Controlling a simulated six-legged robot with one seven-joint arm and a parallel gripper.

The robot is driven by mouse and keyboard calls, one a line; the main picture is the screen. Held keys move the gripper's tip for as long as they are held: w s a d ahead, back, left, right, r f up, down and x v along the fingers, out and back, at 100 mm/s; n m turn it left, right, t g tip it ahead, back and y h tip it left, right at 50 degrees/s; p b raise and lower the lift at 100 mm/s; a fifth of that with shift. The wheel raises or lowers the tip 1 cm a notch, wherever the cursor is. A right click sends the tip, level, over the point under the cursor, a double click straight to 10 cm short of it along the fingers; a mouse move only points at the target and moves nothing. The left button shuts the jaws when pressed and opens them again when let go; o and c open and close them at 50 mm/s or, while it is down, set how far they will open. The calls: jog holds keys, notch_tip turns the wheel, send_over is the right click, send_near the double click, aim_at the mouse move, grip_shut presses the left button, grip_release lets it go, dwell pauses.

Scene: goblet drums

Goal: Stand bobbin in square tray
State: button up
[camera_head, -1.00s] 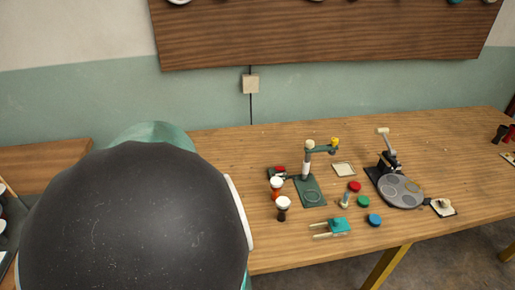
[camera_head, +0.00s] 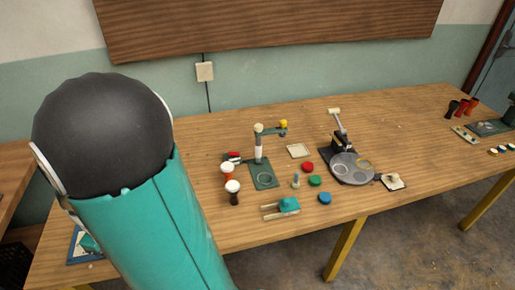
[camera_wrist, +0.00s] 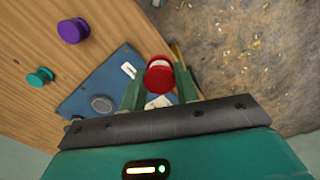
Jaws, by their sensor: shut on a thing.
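My gripper (camera_wrist: 160,88) shows in the wrist view, with its two green fingers closed on a red bobbin (camera_wrist: 158,76) with a pale band. The bobbin is over or near the edge of a blue board (camera_wrist: 82,101); I cannot tell how high. The gripper and the held bobbin are not visible in the head view, where my arm fills the left side.
A purple bobbin (camera_wrist: 73,31) and a teal bobbin (camera_wrist: 40,77) stand on the wood in the wrist view. Near the tray are a green post stand (camera_head: 264,176), a red disc (camera_head: 308,167), a green disc (camera_head: 315,181) and a round grey plate device (camera_head: 352,168).

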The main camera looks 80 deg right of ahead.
jog(key=w+a+f, duration=0.6)
jog(key=w+a, duration=0.3)
jog(key=w+a+f, duration=0.6)
jog(key=w+a, duration=0.3)
jog(key=w, duration=0.1)
jog(key=shift+f, duration=0.2)
